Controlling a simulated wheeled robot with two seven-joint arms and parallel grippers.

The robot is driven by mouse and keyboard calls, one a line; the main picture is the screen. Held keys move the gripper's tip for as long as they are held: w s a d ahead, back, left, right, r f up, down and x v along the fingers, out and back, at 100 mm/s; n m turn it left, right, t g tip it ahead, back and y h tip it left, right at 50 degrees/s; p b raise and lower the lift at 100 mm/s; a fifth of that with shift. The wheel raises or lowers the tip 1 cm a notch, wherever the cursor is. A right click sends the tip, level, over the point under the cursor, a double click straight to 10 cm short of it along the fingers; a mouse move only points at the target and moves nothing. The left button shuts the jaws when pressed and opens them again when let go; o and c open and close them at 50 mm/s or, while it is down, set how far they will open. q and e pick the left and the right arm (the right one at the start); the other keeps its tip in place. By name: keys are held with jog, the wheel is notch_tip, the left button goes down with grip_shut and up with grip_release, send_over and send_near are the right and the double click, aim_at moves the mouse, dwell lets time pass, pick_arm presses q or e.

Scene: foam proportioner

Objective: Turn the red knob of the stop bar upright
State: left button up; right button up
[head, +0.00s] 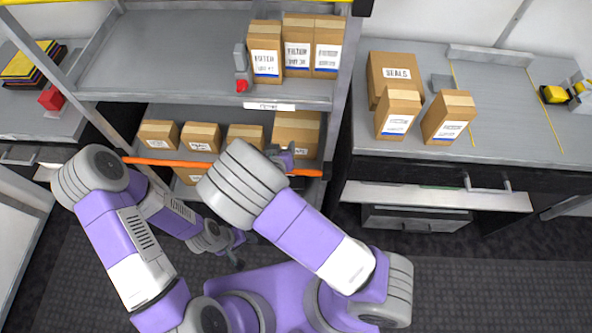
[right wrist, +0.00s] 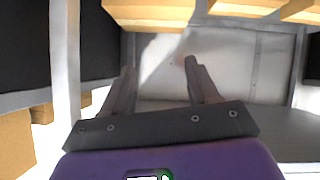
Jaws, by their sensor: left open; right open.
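The orange stop bar (head: 170,162) runs across the front of the lower shelf, before a row of cartons. I cannot make out a red knob on the bar; its right part lies behind my right arm and gripper. My right gripper (head: 288,157) is at the bar's right part, in front of the lower shelf, mostly hidden by its own arm. In the right wrist view its two fingers (right wrist: 162,75) stand apart with nothing between them. My left gripper (head: 237,262) is low over the dark floor, in front of the rack, away from the bar; it is small in view.
The upper shelf (head: 170,80) carries several cartons (head: 297,55) and a grey part with a red end (head: 242,86). A grey bench (head: 510,110) with cartons stands at the right. Another bench at the left holds a red item (head: 51,98). Cartons (right wrist: 150,12) show in the right wrist view.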

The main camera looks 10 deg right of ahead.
jog(key=s+d+f+g+y, duration=0.1)
jog(key=s+d+f+g, duration=0.2)
jog(key=f, duration=0.5)
jog(key=shift+s+d, duration=0.3)
jog(key=shift+s, duration=0.55)
